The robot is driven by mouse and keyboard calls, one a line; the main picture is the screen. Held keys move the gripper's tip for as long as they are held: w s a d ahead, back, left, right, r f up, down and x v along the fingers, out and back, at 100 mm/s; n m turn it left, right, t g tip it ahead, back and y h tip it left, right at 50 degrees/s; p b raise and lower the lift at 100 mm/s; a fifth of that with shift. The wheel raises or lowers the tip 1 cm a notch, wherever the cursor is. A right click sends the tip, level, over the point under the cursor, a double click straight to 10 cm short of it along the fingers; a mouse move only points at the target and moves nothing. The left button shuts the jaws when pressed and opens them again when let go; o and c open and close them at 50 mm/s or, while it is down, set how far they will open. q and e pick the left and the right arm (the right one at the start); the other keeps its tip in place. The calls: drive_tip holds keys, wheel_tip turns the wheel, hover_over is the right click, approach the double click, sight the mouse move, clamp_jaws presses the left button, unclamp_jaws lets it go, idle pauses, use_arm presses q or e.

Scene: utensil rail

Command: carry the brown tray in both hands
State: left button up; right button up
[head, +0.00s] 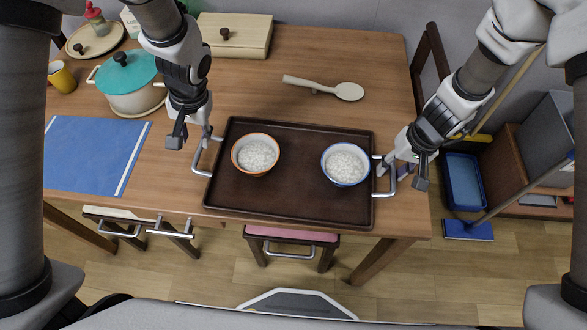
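The dark brown tray (290,197) lies at the table's front edge, with a metal handle at each end. An orange-rimmed bowl (255,154) of white food sits on its left part, and a blue-rimmed bowl (345,164) of similar food on its right part. My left gripper (193,138) is open at the tray's left handle (201,158), its fingers spread apart. My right gripper (405,174) is open at the right handle (391,180), its fingers also spread. Contact between fingers and handles is hard to tell.
A wooden spoon (348,91) lies behind the tray. A teal-lidded pot (130,82), yellow cup (61,76) and blue mat (92,154) are on the left. A wooden box (238,34) stands at the back. Stools stand below the front edge. A blue dustpan (463,182) is at right.

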drive_tip(key=shift+r, duration=0.1)
use_arm(q)
drive_tip(key=r, duration=0.3)
drive_tip(key=shift+d+r, duration=0.35)
drive_tip(key=shift+r, duration=0.05)
use_arm(e)
wheel_tip(320, 180, up, 12)
drive_tip(key=d, duration=0.2)
drive_tip(key=shift+d+f, duration=0.15)
drive_tip(key=shift+f, duration=0.05)
drive_tip(key=shift+s, duration=0.1)
